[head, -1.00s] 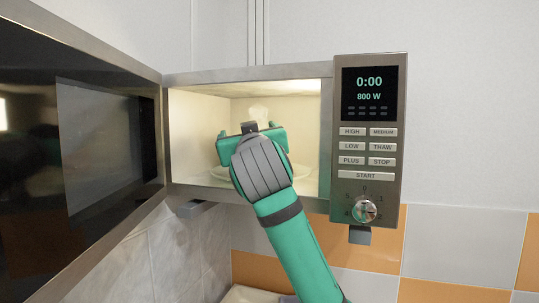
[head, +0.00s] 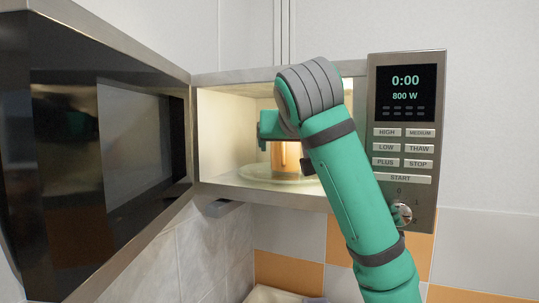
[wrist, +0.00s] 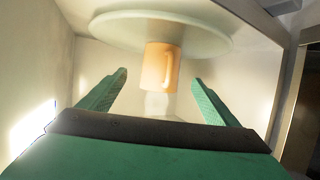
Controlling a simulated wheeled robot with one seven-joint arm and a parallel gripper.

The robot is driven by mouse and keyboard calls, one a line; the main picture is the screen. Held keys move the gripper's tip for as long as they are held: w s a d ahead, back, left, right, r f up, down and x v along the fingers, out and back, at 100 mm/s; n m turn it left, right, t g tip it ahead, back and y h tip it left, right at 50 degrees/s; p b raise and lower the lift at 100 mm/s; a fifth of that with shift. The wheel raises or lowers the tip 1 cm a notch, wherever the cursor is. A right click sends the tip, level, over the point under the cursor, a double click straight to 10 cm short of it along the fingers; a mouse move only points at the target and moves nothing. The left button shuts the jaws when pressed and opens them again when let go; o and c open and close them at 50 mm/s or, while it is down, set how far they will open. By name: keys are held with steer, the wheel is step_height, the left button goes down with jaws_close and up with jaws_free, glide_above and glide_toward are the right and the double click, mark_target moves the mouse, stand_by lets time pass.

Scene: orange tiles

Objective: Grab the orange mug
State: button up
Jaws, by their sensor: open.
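The orange mug (head: 285,160) stands on the glass turntable plate (head: 262,180) inside the open microwave. My arm and gripper hide its upper part and right side in the head view. The wrist view appears upside down; there the mug (wrist: 154,68) and its handle (wrist: 172,68) show against the plate (wrist: 115,32). My gripper (wrist: 160,77) is open, with one finger on each side of the mug in the picture. The mug appears ahead of the fingers, with gaps on both sides. In the head view my gripper (head: 272,126) is at the microwave opening, near the mug's top.
The microwave door (head: 110,130) stands open at the left. The control panel (head: 402,150) is at the right of the opening, beside my arm. The cavity's side wall (wrist: 50,70) and roof limit the room around my gripper. The plate's left part is clear.

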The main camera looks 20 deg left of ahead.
steer(key=shift+d+f, duration=0.1)
steer(key=shift+f, duration=0.05)
steer(key=shift+f+x, duration=0.15)
steer(key=shift+x, duration=2.45)
steer(key=shift+f+x, duration=0.1)
steer(key=shift+x, duration=2.55)
steer(key=shift+s, duration=0.25)
steer(key=c, duration=1.4)
steer(key=shift+w, duration=0.1)
steer(key=shift+c, duration=0.9)
steer(key=shift+r, duration=0.1)
